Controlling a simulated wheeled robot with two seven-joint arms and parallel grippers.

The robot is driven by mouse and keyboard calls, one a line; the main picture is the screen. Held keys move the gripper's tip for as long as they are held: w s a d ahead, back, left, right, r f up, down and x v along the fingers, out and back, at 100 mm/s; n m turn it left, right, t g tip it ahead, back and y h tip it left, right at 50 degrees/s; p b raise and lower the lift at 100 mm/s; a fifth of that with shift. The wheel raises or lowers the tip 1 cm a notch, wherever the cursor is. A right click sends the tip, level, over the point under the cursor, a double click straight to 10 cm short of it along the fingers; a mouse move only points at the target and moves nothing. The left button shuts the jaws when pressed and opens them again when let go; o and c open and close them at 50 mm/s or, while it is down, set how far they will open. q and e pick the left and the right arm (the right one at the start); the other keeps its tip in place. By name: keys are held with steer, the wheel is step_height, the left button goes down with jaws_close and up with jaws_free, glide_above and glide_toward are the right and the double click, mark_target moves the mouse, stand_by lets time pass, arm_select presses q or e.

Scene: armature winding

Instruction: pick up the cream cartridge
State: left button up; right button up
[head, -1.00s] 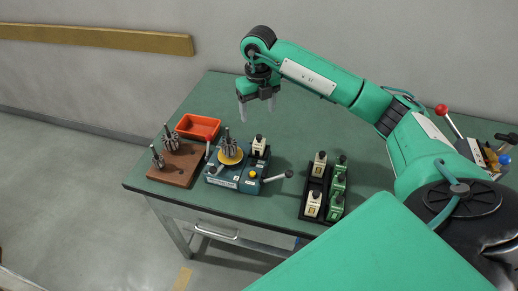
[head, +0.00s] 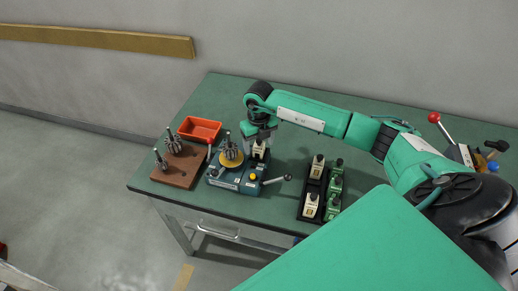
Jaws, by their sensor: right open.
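A cream cartridge (head: 259,151) with a dark top stands upright on the right of the blue winding machine (head: 226,180). My right gripper (head: 259,139) is open and points down, low over this cartridge. Its fingers appear on either side of the cartridge's top; I cannot tell whether they touch it. Two more cream cartridges, a far one (head: 317,170) and a near one (head: 310,208), stand in the left row of the black rack (head: 324,192). My left gripper is not in view.
Green cartridges (head: 335,187) fill the rack's right row. The machine carries an armature on a yellow disc (head: 231,160) and a crank handle (head: 277,180). A brown wooden block (head: 183,176) with armatures and an orange tray (head: 200,129) stand left. The table's back is clear.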

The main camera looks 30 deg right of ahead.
steer(key=shift+f, duration=0.25)
steer(key=c, duration=1)
steer(key=shift+r, duration=0.2)
